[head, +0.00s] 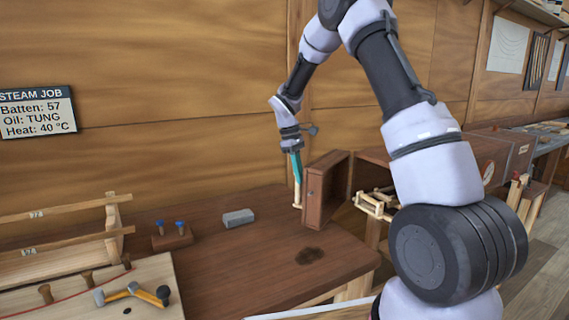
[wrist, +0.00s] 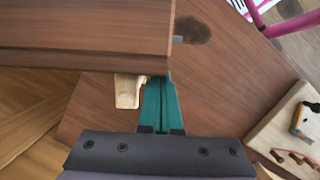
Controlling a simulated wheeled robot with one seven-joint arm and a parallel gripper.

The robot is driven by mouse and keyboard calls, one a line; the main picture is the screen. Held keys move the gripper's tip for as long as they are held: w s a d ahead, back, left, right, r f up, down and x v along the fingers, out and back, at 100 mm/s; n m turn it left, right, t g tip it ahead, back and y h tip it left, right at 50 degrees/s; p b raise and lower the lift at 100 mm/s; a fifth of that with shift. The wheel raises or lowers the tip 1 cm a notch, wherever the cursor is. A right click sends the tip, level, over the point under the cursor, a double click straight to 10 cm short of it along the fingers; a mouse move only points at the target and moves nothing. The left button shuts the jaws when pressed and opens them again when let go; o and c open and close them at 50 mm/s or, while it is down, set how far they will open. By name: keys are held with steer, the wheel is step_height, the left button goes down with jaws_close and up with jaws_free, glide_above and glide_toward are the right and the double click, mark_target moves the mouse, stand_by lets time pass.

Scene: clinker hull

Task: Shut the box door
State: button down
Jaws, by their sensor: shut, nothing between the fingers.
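A pale wooden piece (wrist: 128,92) shows beside the fingers.
The brown bench (head: 240,255) has a dark stain (head: 310,256) and bare room in front of the box. A grey block (head: 238,217), a stand with blue-topped pegs (head: 172,237) and a mallet (head: 148,293) lie leftward. A pale wooden rack (head: 375,204) stands right of the box.

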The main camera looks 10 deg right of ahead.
steer(key=s+d+n+t, duration=0.1)
steer(key=s+d+n, duration=0.4)
steer(key=d, duration=0.7)
steer(key=s+d+n+t, duration=0.1)
steer(key=s+d+n, duration=0.5)
steer(key=s+d, duration=0.3)
steer(key=shift+d+t+h, duration=0.3)
steer(key=shift+d+h, duration=0.1)
steer(key=shift+d, duration=1.3)
